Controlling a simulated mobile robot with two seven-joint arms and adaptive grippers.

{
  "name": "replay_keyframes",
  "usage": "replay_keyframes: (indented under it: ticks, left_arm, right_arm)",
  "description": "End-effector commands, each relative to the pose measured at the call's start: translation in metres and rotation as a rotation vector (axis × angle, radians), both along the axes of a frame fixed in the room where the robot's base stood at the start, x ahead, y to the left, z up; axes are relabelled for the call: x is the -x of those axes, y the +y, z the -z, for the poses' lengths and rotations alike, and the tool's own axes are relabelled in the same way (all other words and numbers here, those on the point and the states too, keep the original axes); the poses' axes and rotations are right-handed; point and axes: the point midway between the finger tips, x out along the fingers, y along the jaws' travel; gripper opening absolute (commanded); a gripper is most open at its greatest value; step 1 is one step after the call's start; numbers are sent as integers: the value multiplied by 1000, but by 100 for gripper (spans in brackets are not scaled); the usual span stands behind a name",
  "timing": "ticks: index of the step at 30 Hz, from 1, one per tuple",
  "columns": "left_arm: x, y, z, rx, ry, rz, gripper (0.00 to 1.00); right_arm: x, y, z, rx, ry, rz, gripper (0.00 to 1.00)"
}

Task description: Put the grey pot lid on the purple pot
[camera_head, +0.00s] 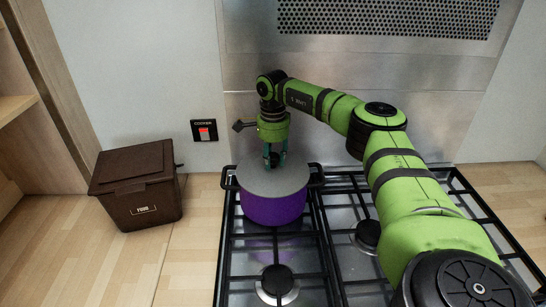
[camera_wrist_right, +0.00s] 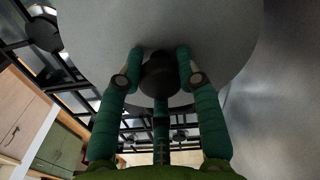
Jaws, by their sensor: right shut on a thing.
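The purple pot (camera_head: 272,209) stands on the back left burner of the range cooker. The grey pot lid (camera_head: 258,181) is at the pot's top and covers its opening in the head view; I cannot tell whether it rests fully on the rim. My right gripper (camera_head: 274,161) points down over the lid and is shut on its dark knob. In the right wrist view, the right gripper's (camera_wrist_right: 160,68) green fingers sit on both sides of the black knob, with the grey lid (camera_wrist_right: 215,35) behind it. The pot is hidden there. My left gripper is not in view.
A brown lidded box (camera_head: 139,198) stands on the wooden counter (camera_head: 190,240) left of the cooker. Black grates (camera_head: 330,245) cover the cooker. A steel backsplash (camera_head: 380,90) rises close behind the pot. The front left burner (camera_head: 277,283) is clear.

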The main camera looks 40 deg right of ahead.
Motion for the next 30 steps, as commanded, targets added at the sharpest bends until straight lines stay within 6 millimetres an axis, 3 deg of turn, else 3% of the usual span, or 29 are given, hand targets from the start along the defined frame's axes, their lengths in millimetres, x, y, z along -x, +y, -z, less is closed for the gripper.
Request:
replay_keyframes:
  ticks: [12,13,14,15,25,30]
  left_arm:
    - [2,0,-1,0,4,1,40]
    - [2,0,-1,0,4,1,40]
    - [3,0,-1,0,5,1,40]
    - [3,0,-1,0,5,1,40]
    - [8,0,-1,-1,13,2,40]
    - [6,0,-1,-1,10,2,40]
  right_arm:
    - [0,0,3,-1,2,0,0]
    - [0,0,3,0,2,0,47]
    - [0,0,3,0,3,0,59]
    - [1,0,3,0,3,0,62]
    - [0,0,1,0,2,0,62]
    - [-1,0,-18,-1,-1,0,62]
